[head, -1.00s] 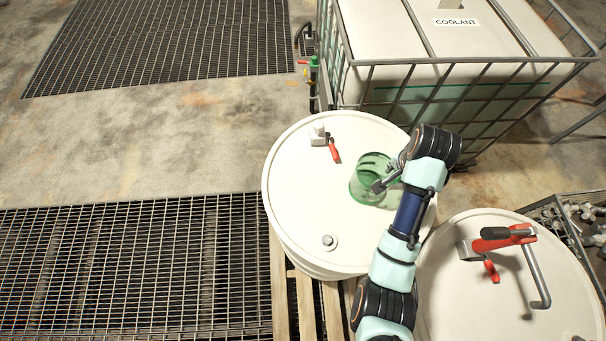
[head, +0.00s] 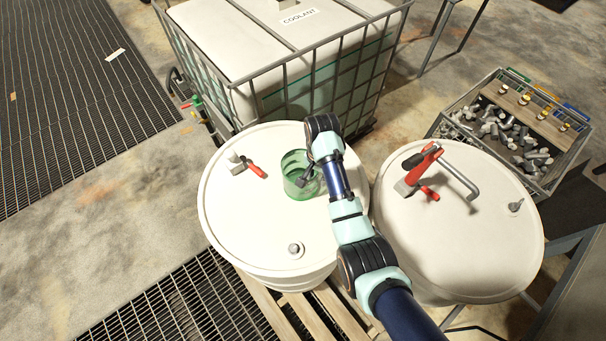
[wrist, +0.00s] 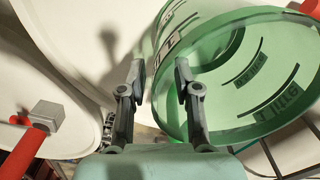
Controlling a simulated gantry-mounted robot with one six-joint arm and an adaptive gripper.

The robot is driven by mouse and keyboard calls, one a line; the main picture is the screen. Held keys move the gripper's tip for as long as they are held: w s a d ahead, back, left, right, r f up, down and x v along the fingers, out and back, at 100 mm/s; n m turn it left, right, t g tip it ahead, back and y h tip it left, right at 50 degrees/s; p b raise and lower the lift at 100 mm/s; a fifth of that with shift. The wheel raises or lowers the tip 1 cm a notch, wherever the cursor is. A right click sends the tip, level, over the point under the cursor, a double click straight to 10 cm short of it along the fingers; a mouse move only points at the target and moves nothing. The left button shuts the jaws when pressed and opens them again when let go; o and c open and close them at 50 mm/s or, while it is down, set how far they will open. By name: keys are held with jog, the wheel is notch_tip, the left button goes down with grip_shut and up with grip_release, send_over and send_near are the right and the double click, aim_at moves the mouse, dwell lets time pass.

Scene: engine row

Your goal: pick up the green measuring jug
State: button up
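The green measuring jug (head: 298,186) stands on the white drum lid in the head view, right of the lid's middle. In the wrist view the translucent jug (wrist: 262,85) fills the right side, with its wide mouth and dark markings showing. My gripper (wrist: 160,74) has its two fingers apart at the jug's left rim. The left finger is outside the jug and the right finger overlaps its rim and mouth. A gap shows between the fingers, and I cannot tell whether either touches the wall. In the head view my gripper (head: 308,178) is at the jug's right side, partly hiding it.
The jug's drum (head: 232,215) also carries a red-handled tap (head: 252,168) and a bung (head: 295,250). A second drum (head: 465,255) at right holds a red-and-grey hand pump (head: 425,170). A caged coolant tank (head: 290,80) stands behind. A parts crate (head: 520,130) is at far right.

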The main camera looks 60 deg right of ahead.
notch_tip(320, 180, down, 2)
grip_shut()
jog(key=shift+r, duration=0.15)
dwell(0.3)
